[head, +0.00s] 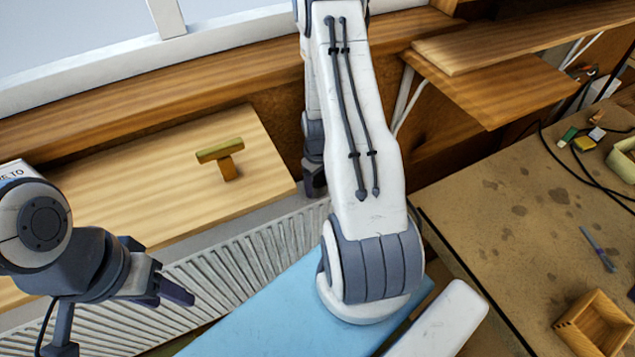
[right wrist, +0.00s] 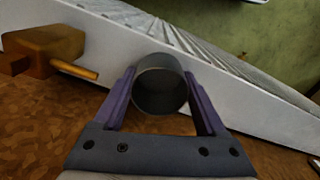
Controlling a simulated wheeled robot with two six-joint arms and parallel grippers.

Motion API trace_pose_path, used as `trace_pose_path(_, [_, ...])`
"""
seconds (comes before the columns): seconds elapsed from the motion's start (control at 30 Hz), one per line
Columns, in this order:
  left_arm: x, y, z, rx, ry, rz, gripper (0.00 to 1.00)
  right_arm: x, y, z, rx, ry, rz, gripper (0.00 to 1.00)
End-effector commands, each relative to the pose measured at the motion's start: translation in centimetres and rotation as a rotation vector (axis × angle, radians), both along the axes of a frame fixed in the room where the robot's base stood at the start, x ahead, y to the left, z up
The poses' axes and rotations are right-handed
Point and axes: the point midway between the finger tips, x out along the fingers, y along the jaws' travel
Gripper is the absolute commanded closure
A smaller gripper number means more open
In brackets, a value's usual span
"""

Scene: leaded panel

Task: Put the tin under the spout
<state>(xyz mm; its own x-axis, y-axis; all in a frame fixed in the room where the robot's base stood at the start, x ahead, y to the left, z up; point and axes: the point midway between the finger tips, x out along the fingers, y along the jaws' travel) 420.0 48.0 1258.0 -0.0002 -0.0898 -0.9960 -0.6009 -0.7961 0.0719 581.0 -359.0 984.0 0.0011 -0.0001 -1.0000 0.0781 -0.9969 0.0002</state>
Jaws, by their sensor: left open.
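The tin (right wrist: 160,98) is a dark grey open cylinder in the right wrist view, its mouth facing the camera. My right gripper (right wrist: 160,78) has a purple finger against each side of it and holds it in front of a white ribbed radiator. A brown wooden block with a thin peg-like spout (right wrist: 74,70) is at the left; the tin is to its right, apart from it. In the head view my right arm hides the tin and spout. My left gripper (head: 172,284) is open and empty, in front of the radiator (head: 240,268).
A yellow-brown T-shaped piece (head: 222,158) stands on a pale wooden board (head: 130,185) by the window. A stained workbench (head: 500,215) at the right carries an open wooden box (head: 594,325), a blue tool (head: 598,248) and cables. A light blue surface (head: 275,315) lies below my right arm.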

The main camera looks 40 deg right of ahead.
Motion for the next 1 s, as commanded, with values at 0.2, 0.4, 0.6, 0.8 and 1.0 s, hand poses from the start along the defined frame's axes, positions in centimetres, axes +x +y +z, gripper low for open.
trace_pose_path(0.2, [0.0, 0.0, 0.0, 0.0, 0.0, 0.0, 0.5, 0.0, 0.0, 0.0, 0.0, 0.0, 0.0, 0.0])
trace_pose_path(0.4, [0.0, 0.0, 0.6, 0.0, 0.0, 0.0, 0.5, 0.0, 0.0, 0.6, 0.0, 0.0, 0.0, 0.0])
trace_pose_path(0.6, [0.0, 0.0, -0.8, 0.0, 0.0, 0.0, 0.5, 0.1, -0.1, 2.6, -0.003, -0.005, 0.0, 0.0])
trace_pose_path(0.8, [0.0, 0.0, -2.1, 0.0, 0.0, 0.001, 0.5, 0.1, -0.1, 6.3, -0.004, -0.006, 0.0, 0.0])
trace_pose_path(1.0, [0.0, 0.0, -2.9, 0.0, 0.0, 0.003, 0.5, 0.1, 0.0, 9.8, -0.003, -0.005, 0.0, 0.0])
